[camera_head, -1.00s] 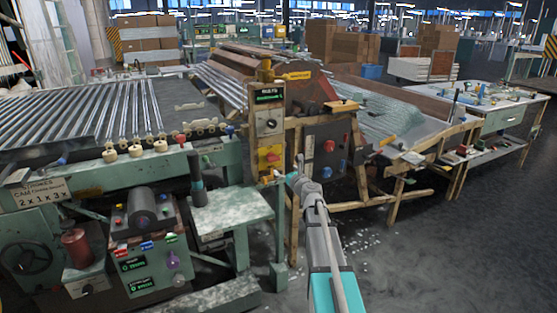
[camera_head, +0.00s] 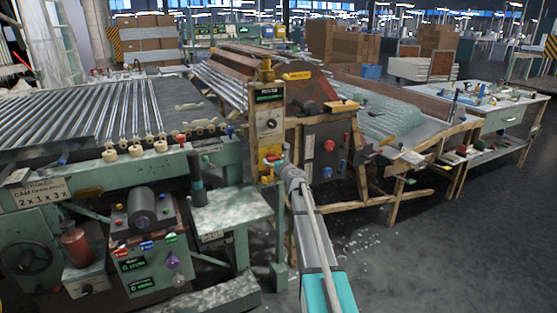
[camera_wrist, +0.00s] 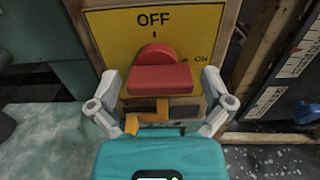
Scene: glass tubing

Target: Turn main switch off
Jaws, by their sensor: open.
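The main switch (camera_wrist: 160,78) is a red rotary knob on a yellow plate (camera_wrist: 112,32), marked OFF at the top and ON at the right. Its raised bar lies crosswise in the wrist view, with a rounded red part behind it. The switch also shows in the head view (camera_head: 272,158), low on the upright control post. My gripper (camera_wrist: 161,80) is open, with one finger at each side of the bar. I cannot tell whether the fingers touch it. In the head view my gripper (camera_head: 279,164) partly covers the switch.
A grey box with a red knob (camera_head: 329,145) stands just right of the post. A green side table (camera_head: 232,208) is below left. A roller bed (camera_head: 100,110) fills the left. Open floor (camera_head: 440,250) lies at the right.

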